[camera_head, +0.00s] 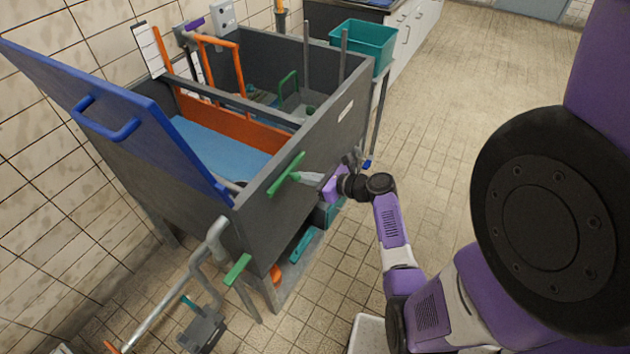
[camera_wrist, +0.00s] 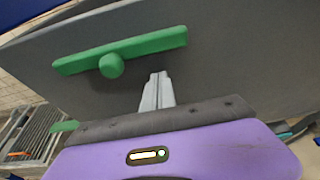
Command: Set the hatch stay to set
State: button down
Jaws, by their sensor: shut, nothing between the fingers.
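A green bar handle (camera_head: 284,178) with a round hub is mounted on the grey side wall of the tank (camera_head: 325,130); I take it for the hatch stay. In the wrist view the bar (camera_wrist: 150,43) lies slightly tilted, right end higher, with its hub (camera_wrist: 112,66) facing me. The blue hatch lid (camera_head: 75,75) stands tilted open at the tank's left. My gripper (camera_head: 298,177) is shut and empty, pointing at the wall close to the bar. In the wrist view its fingertips (camera_wrist: 158,76) are below and right of the hub; I cannot tell whether they touch anything.
A second green handle (camera_head: 237,270) sits lower, near grey pipes (camera_head: 210,250). A teal bin (camera_head: 365,42) stands behind the tank. An orange frame (camera_head: 220,45) rises over the tank. Tiled floor (camera_head: 450,130) to the right is clear.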

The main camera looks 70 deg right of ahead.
notch_tip(320, 180, up, 3)
jog(key=shift+f+p, duration=0.1)
jog(key=shift+p, duration=0.25)
